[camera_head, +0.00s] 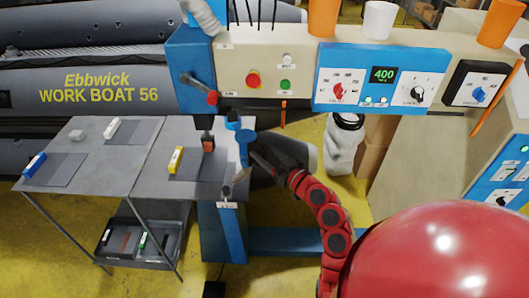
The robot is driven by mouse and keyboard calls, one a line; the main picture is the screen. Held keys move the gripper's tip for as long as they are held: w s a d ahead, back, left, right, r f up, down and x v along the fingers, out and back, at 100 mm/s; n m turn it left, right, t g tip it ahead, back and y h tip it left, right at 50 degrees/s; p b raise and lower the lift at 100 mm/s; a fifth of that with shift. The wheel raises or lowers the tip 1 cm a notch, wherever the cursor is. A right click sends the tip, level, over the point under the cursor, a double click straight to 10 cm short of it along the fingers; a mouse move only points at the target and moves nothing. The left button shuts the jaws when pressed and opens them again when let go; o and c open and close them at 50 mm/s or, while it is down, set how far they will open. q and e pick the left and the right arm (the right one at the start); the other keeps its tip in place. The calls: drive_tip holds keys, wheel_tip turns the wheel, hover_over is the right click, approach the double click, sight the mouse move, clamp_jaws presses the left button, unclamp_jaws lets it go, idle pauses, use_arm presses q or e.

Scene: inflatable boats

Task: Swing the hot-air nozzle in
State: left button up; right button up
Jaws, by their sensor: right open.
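The welding machine's blue head (190,60) carries a dark lever (196,84) with a red knob (212,98). Below it hangs a blue bracket (244,142). A small grey nozzle-like part (228,190) sits low beside it, above a white label; I cannot tell for sure that this is the hot-air nozzle. My right gripper (256,157), dark on a red arm, is open just right of the blue bracket. I cannot tell whether its fingers touch the bracket. My left gripper is out of view.
The control panel (383,78) reads 400. Orange and white cups stand on top. At left, a grey table (110,180) holds white, blue and yellow-handled tools, with a tray (140,243) below. The grey boat (100,75) lies behind. A red rounded shape fills the lower right.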

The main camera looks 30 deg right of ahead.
clamp_jaws()
idle(1.3)
